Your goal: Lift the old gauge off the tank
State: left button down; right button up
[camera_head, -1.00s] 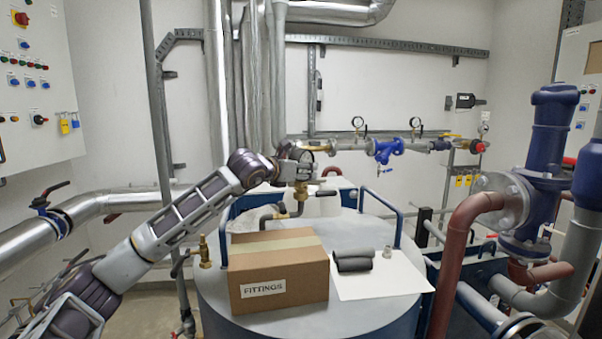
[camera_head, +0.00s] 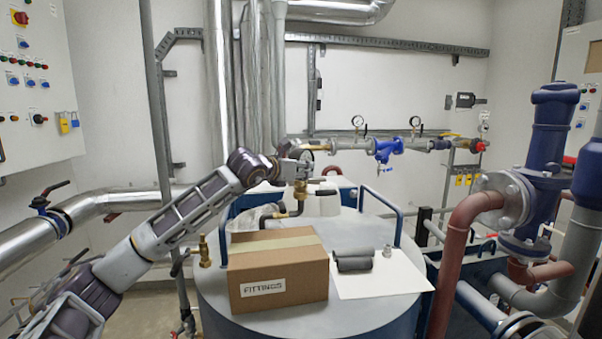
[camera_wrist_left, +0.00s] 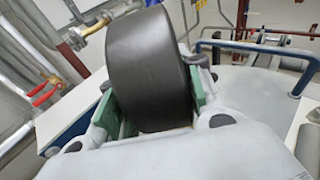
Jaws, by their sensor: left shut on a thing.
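My left gripper (camera_head: 304,158) reaches in from the left over the back of the tank (camera_head: 345,226). It is shut on the old gauge (camera_wrist_left: 150,72), a dark round body between the green finger pads in the left wrist view. In the head view the gauge (camera_head: 308,157) is mostly hidden by the gripper. Just below it stands a brass fitting (camera_head: 300,190) on a dark bent pipe. I cannot tell whether the gauge still touches the fitting. My right gripper is not in view.
A cardboard box marked FITTINGS (camera_head: 275,270) stands at the front of the tank top. Right of it, a white sheet (camera_head: 385,283) carries dark rolls (camera_head: 353,259) and a small grey fitting (camera_head: 387,251). Blue handrails (camera_head: 382,204) rise from the tank. Pipes with gauges run behind.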

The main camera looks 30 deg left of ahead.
pick_arm(q)
jog(key=shift+r, duration=0.1)
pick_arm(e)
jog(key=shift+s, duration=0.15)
pick_arm(q)
jog(key=shift+r, duration=0.15)
jog(key=shift+r, duration=0.5)
notch_tip(320, 180, up, 15)
jog(key=shift+f, duration=0.15)
notch_tip(320, 180, up, 12)
jog(key=p, duration=0.1)
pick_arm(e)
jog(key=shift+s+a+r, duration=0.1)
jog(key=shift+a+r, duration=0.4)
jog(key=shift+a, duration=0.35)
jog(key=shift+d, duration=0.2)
